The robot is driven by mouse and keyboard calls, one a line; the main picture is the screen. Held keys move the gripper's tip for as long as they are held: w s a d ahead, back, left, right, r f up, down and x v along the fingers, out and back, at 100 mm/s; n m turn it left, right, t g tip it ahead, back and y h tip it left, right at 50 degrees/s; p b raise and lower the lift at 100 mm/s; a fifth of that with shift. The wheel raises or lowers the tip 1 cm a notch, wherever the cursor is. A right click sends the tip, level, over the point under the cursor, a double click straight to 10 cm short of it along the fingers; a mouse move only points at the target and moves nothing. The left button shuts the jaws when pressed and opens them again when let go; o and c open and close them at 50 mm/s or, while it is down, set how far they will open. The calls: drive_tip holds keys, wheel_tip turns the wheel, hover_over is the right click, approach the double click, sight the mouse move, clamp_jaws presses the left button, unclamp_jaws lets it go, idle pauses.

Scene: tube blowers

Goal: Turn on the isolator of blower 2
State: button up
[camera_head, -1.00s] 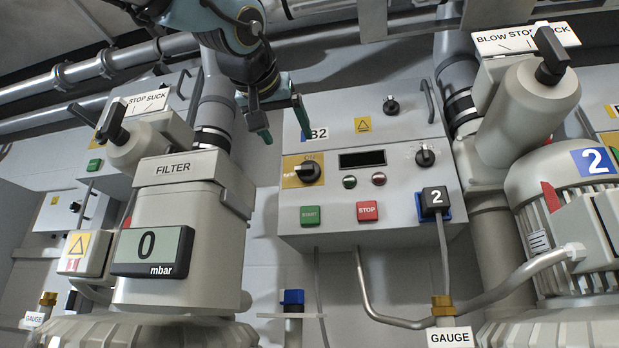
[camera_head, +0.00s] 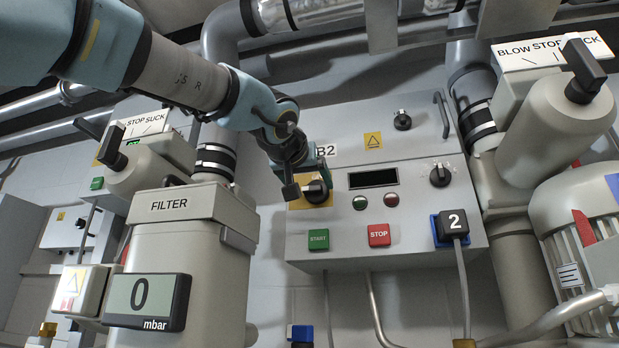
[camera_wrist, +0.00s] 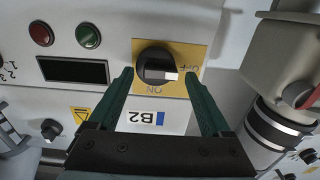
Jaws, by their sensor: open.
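The B2 isolator is a black rotary knob (camera_wrist: 153,64) on a yellow plate marked ON and OFF. In the wrist view, which is upside down, its pale pointer end faces right, toward OFF. The same knob (camera_head: 319,192) shows in the head view on the grey B2 box, partly behind my gripper. My gripper (camera_wrist: 159,76) is open, with one green finger on each side of the knob. I cannot tell whether the fingers touch it. In the head view my gripper (camera_head: 301,188) is right in front of the isolator plate.
Below the isolator on the B2 box (camera_head: 420,262) are a green START button (camera_head: 318,240) and a red STOP button (camera_head: 379,235). A dark display (camera_head: 373,178) and another knob (camera_head: 440,175) sit to its right. The filter housing (camera_head: 175,240) stands close at the left.

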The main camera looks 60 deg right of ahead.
clamp_jaws()
idle(0.8)
